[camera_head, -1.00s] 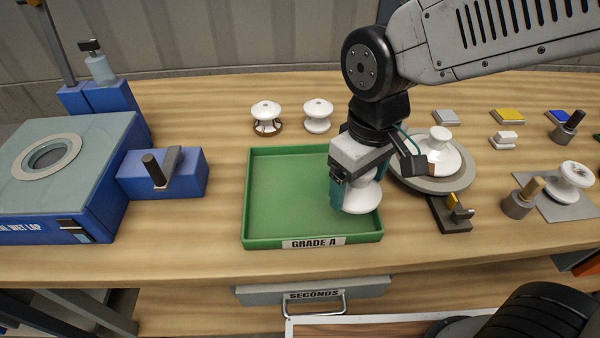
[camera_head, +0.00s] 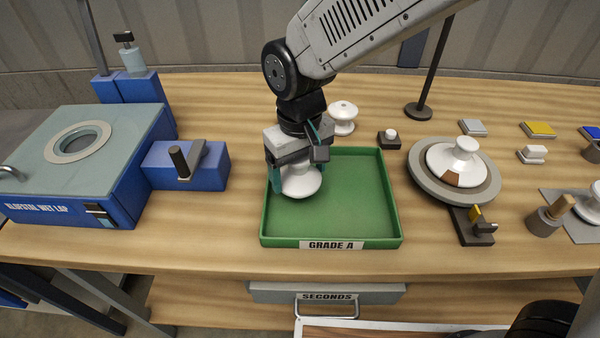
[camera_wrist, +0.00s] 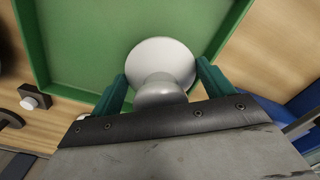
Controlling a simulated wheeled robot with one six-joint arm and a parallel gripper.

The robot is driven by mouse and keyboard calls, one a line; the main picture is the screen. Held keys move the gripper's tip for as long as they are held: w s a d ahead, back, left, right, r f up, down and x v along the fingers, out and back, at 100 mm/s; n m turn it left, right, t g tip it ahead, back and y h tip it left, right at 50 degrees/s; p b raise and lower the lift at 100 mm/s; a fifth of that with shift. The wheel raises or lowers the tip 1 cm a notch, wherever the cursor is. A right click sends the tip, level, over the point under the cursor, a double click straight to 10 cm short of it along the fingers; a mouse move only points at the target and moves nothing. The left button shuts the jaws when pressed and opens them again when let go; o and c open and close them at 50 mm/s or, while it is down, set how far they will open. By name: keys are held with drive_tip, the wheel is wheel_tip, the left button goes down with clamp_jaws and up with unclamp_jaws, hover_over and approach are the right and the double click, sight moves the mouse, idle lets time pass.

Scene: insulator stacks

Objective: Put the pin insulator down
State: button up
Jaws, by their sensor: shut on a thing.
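My gripper (camera_head: 296,186) is shut on a white pin insulator (camera_head: 302,184), its teal fingers on either side of it. The insulator is over the left part of the green tray (camera_head: 385,242) labelled GRADE A; I cannot tell whether it touches the tray floor. In the wrist view the insulator (camera_wrist: 162,62) sits between the two fingers (camera_wrist: 160,88), with the green tray floor beyond it. The rest of the tray is empty.
A white insulator (camera_head: 342,112) stands behind the tray. To the right, another white insulator (camera_head: 462,160) with a brown patch rests on a round grey turntable (camera_head: 425,190). A blue lapping machine (camera_head: 75,205) stands at left. A SECONDS drawer (camera_head: 270,292) is below.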

drive_tip(key=shift+f, duration=0.7)
drive_tip(key=o, duration=1.4)
drive_tip(key=shift+f, duration=0.15)
